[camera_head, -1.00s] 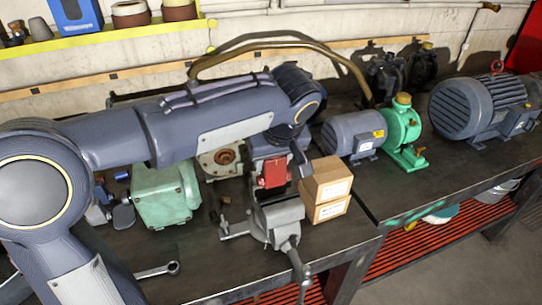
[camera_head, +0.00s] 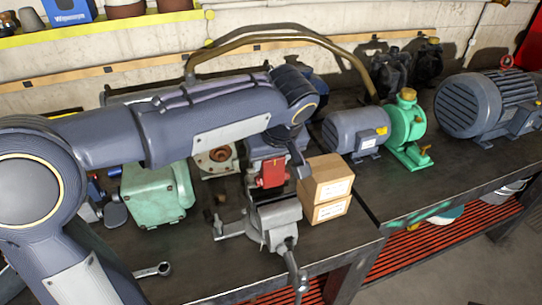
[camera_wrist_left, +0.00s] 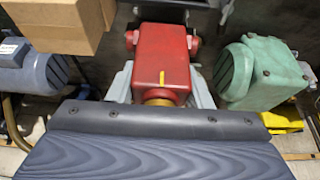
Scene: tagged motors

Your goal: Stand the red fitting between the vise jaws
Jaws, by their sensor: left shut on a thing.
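The red fitting (camera_head: 271,173) is a blocky red body held directly above the grey vise (camera_head: 274,218). My left gripper (camera_head: 268,158) is shut on it from above. In the left wrist view, the fitting (camera_wrist_left: 163,55) shows a yellow mark, a brass-coloured end near the gripper and round red stubs on its sides. My right gripper is not in view.
Two stacked cardboard boxes (camera_head: 328,188) stand just right of the vise. A green gearbox (camera_head: 157,196) is to its left, and a flanged part (camera_head: 216,161) is behind. A blue-grey motor (camera_head: 352,133) and a green pump (camera_head: 406,128) stand further right. A wrench (camera_head: 153,270) lies at front left.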

